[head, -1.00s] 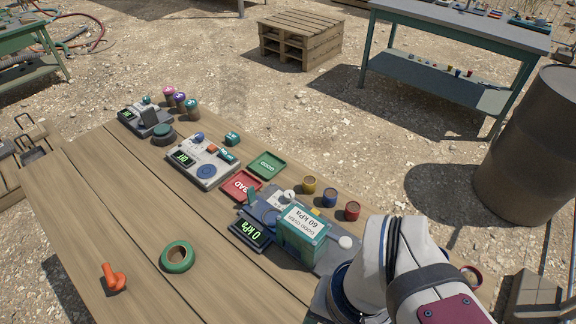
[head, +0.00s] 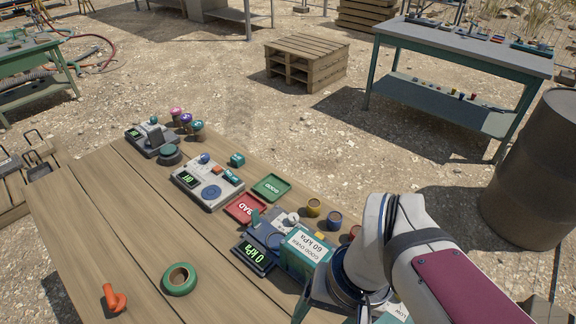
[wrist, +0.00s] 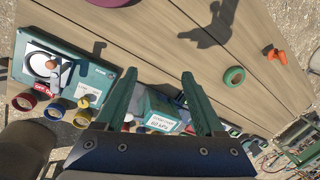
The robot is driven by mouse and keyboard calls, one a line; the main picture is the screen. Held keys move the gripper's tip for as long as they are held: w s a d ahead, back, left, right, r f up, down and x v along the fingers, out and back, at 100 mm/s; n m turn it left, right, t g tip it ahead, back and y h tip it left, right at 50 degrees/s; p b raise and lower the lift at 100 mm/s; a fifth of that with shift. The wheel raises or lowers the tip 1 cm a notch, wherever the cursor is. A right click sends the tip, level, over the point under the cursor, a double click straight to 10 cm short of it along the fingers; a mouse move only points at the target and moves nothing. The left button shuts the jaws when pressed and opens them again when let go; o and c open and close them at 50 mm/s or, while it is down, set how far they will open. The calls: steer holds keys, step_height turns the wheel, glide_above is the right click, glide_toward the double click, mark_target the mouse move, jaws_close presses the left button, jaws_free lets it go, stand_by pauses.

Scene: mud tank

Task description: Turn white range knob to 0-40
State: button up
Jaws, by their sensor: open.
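A small white knob (head: 292,218) shows in the head view beside the blue-grey unit with the green "0 kPa" display (head: 257,257). I cannot tell for certain that it is the range knob, and no 0-40 marking is readable. A green box labelled "GOOD OVER 60 kPa" (head: 306,248) stands in front of my arm. In the wrist view, my gripper (wrist: 160,78) is open, its two green fingers apart with nothing held between them. The labelled box (wrist: 160,112) shows beyond and between the fingers. My fingertips are hidden in the head view.
A green panel with a round dial (wrist: 90,78) lies left in the wrist view, near several coloured cans. Red "BAD" (head: 245,208) and green "GOOD" (head: 271,187) trays lie beyond the box. A green tape roll (head: 179,279) and orange object (head: 113,299) sit on mostly clear planks.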

steer(key=w+d+n+t, duration=0.1)
steer(key=w+n, duration=0.5)
steer(key=w, duration=1.1)
steer(key=n+t+y, duration=0.1)
steer(key=n+t, duration=0.1)
steer(key=n, duration=0.4)
glide_toward(294, 217)
steer(key=x, duration=0.7)
steer(key=shift+w+a+f, duration=0.1)
steer(key=shift+w+f, duration=0.05)
steer(key=shift+f, duration=0.45)
steer(key=shift+c, duration=0.2)
jaws_close()
